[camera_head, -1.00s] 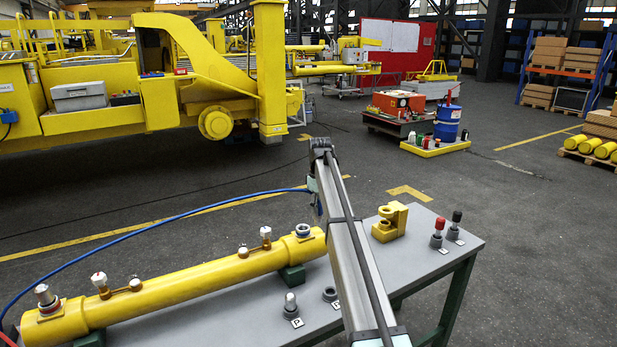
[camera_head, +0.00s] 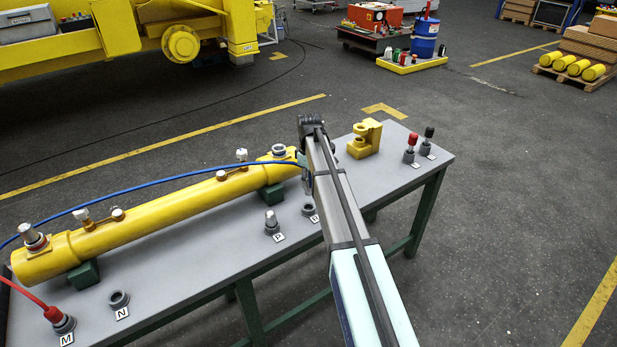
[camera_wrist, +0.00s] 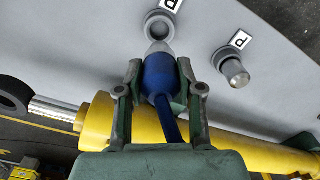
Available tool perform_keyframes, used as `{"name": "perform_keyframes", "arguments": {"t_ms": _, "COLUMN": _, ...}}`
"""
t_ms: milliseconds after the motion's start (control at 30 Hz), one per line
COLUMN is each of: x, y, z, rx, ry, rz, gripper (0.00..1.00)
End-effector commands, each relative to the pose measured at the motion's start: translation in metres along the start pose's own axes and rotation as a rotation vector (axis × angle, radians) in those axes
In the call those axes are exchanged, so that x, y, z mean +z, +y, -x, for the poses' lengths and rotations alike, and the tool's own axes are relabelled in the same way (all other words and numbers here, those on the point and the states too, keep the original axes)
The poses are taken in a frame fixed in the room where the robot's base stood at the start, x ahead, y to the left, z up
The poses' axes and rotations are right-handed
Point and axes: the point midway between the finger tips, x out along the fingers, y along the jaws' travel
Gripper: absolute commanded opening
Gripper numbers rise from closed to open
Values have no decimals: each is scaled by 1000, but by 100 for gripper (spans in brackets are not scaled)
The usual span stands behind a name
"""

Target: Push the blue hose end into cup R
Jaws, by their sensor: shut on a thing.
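My gripper (camera_wrist: 160,80) is shut on the blue hose end (camera_wrist: 157,70), with one finger on each side of it. Its metal tip points at a grey ring-shaped cup, cup R (camera_wrist: 153,29), whose label is partly cut off. The tip appears close to the cup's near rim; I cannot tell whether it touches. In the head view cup R (camera_head: 308,209) stands on the table beside my arm, its label partly hidden. The blue hose (camera_head: 170,182) runs left from my gripper; the hose end is mostly hidden there by my arm.
A yellow cylinder (camera_head: 165,215) lies along the table (camera_head: 200,268) behind the cups. Cup P (camera_head: 272,229) holds a silver plug. Cup N (camera_head: 118,299) is empty; a red hose end (camera_head: 54,314) sits in cup M. A yellow bracket (camera_head: 364,139) stands right.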

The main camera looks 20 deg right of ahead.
Motion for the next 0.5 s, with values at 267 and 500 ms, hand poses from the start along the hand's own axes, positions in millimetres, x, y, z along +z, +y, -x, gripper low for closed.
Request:
{"name": "perform_keyframes", "arguments": {"t_ms": 267, "x": 0, "y": 0, "z": -24, "rx": 0, "ry": 0, "rz": 0, "gripper": 0}}
{"name": "perform_keyframes", "arguments": {"t_ms": 500, "x": 0, "y": 0, "z": -43, "rx": 0, "ry": 0, "rz": -1, "gripper": 0}}
